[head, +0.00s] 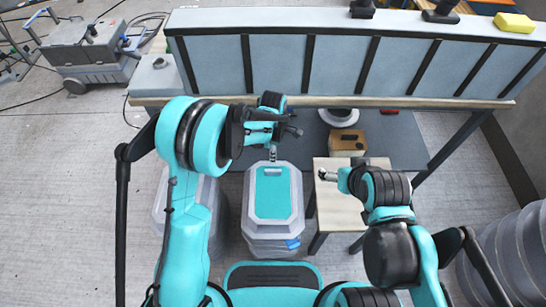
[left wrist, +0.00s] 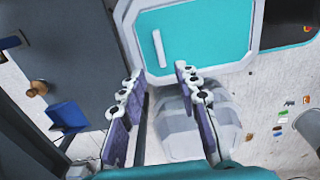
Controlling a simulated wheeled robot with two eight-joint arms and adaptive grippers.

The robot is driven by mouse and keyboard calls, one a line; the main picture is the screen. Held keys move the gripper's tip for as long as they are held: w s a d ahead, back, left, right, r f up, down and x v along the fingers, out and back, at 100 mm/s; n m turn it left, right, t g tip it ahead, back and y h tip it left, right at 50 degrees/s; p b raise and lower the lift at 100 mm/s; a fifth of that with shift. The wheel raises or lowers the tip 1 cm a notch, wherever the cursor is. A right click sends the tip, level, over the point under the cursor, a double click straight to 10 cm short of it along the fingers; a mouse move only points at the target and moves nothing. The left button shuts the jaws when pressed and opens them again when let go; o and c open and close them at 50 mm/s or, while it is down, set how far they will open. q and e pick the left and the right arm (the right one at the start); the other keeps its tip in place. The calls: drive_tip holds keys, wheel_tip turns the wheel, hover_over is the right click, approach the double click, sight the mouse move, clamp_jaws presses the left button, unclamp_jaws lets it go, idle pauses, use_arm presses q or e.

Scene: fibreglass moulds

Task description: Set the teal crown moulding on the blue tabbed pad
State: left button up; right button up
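A teal panel (head: 272,195) lies on top of a grey crate stack, with a pale bar (head: 273,170) at its far end. The panel fills the upper part of the left wrist view (left wrist: 225,40), with the bar (left wrist: 158,48) at its left. I cannot tell whether either is the crown moulding or the tabbed pad. My left gripper (head: 272,153) is by the stack's far end. Its fingers (left wrist: 158,80) are apart with nothing between them. My right gripper (head: 328,176) is over the small wooden table; its fingers are too small to read.
The small wooden table (head: 340,205) stands right of the grey crate stack (head: 271,240). A long bench (head: 330,102) with grey panels spans the back. A wooden box (head: 347,143) sits below it. A blue object (left wrist: 68,115) shows in the left wrist view. A grey machine (head: 90,55) stands at far left.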

use_arm(q)
drive_tip(key=s+a+r+m+t, duration=0.2)
drive_tip(key=s+a+r+m, duration=0.15)
drive_tip(key=r, duration=0.45)
drive_tip(key=s+a+r+m+t, duration=0.1)
drive_tip(key=s+a+r+m, duration=0.3)
drive_tip(key=r, duration=0.4)
drive_tip(key=s+a+r+m+t, duration=0.4)
drive_tip(key=s+a+r+m, duration=0.1)
drive_tip(key=s+a+m, duration=0.5)
drive_tip(key=shift+s+a, duration=0.15)
drive_tip(key=shift+s, duration=1.05)
drive_tip(key=shift+m, duration=0.25)
